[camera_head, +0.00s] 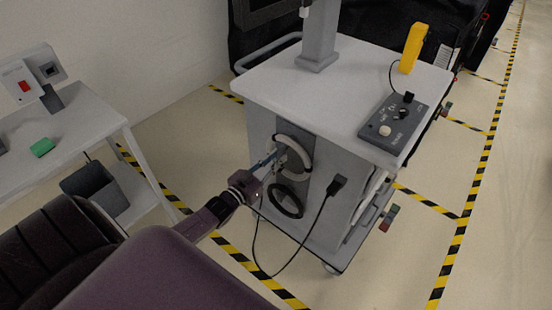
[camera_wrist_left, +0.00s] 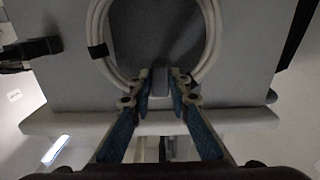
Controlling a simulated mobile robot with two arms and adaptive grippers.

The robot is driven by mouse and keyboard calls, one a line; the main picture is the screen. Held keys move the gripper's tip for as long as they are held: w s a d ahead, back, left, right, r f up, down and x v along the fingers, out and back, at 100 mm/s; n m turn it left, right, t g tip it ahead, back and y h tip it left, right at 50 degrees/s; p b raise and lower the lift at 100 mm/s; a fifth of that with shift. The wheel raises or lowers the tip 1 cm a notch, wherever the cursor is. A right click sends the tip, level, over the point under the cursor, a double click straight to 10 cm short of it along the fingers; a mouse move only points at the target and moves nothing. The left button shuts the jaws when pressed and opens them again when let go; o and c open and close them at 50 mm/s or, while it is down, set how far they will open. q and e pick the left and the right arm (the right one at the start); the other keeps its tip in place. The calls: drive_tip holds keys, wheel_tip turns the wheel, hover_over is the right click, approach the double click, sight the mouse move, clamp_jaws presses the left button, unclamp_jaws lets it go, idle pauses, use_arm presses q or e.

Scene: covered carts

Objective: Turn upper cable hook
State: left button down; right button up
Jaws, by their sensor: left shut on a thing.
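The upper cable hook (camera_wrist_left: 160,82) is a small grey piece on the cart's side panel, between my left fingertips in the left wrist view. A white cable coil (camera_wrist_left: 96,22) hangs around it. The coil also shows in the head view (camera_head: 309,150), above a black cable coil (camera_head: 299,205). My left gripper (camera_head: 274,160) reaches the panel at the white coil. In the left wrist view its two blue-padded fingers (camera_wrist_left: 160,88) close in on the hook from both sides, shut on it. In the head view the hook is mostly hidden by the gripper. My right gripper is not in view.
The grey-white cart (camera_head: 290,92) carries a control box (camera_head: 394,122) and a yellow device (camera_head: 413,48) on top. A black plug (camera_head: 337,185) with a cable hangs right of the coils. A side table (camera_head: 85,115) stands left, with a dark bin (camera_head: 92,188) below.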

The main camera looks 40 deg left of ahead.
use_arm(q)
drive_tip(key=shift+f, duration=0.1)
drive_tip(key=c, duration=1.8)
unclamp_jaws()
